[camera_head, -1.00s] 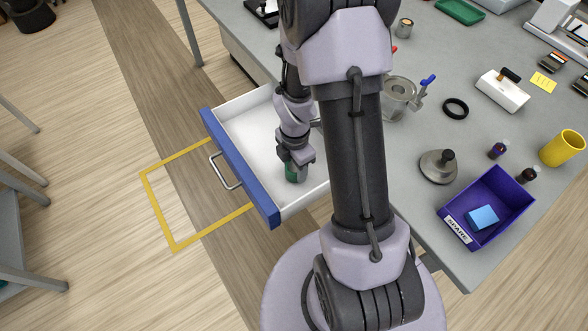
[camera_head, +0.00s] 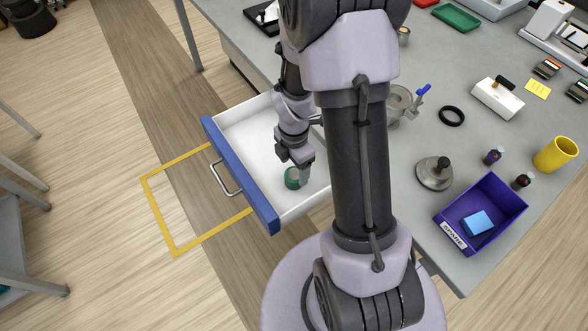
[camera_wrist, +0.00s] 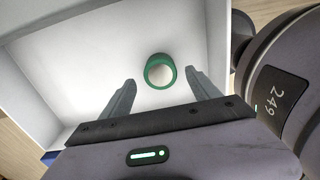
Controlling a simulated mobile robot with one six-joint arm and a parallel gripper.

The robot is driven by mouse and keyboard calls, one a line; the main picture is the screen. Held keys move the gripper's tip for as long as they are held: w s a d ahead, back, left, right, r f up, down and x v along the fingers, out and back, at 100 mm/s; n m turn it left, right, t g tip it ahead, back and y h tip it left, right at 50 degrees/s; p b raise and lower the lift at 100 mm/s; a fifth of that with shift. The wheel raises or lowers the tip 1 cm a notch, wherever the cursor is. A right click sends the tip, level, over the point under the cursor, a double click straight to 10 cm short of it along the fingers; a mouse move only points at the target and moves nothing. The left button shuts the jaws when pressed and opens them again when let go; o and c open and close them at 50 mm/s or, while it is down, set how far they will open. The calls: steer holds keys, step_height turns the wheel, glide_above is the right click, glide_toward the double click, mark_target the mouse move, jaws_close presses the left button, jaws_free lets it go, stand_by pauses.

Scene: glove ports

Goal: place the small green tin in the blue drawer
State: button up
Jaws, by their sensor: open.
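The small green tin (camera_head: 292,178) is inside the open blue drawer (camera_head: 240,178), near its front right part, on the white drawer floor. My gripper (camera_head: 304,178) is just beside and above it in the head view, and partly overlaps it there. In the wrist view the tin (camera_wrist: 160,71) shows as a green ring with a pale top, upright, beyond the fingertips. My gripper (camera_wrist: 160,82) is open, with one finger to each side of the tin and apart from it. The white inside of the drawer (camera_wrist: 65,60) fills much of the wrist view.
The grey bench (camera_head: 420,110) is on the right. Yellow tape (camera_head: 160,215) marks the floor before the drawer.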

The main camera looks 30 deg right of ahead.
step_height(320, 180, up, 8)
steer(key=p, duration=0.3)
step_height(320, 180, up, 12)
steer(key=m+t, duration=0.2)
steer(key=m, duration=0.6)
glide_above(294, 174)
steer(key=a, duration=0.5)
steer(key=s+a+r+m+t+y, duration=0.2)
steer(key=s+a+r+m, duration=0.7)
steer(key=m, duration=0.5)
step_height(294, 174, up, 2)
steer(key=shift+s+a+r+m+t, duration=0.3)
steer(key=shift+s+m+t, duration=0.1)
steer(key=shift+s+t, duration=0.65)
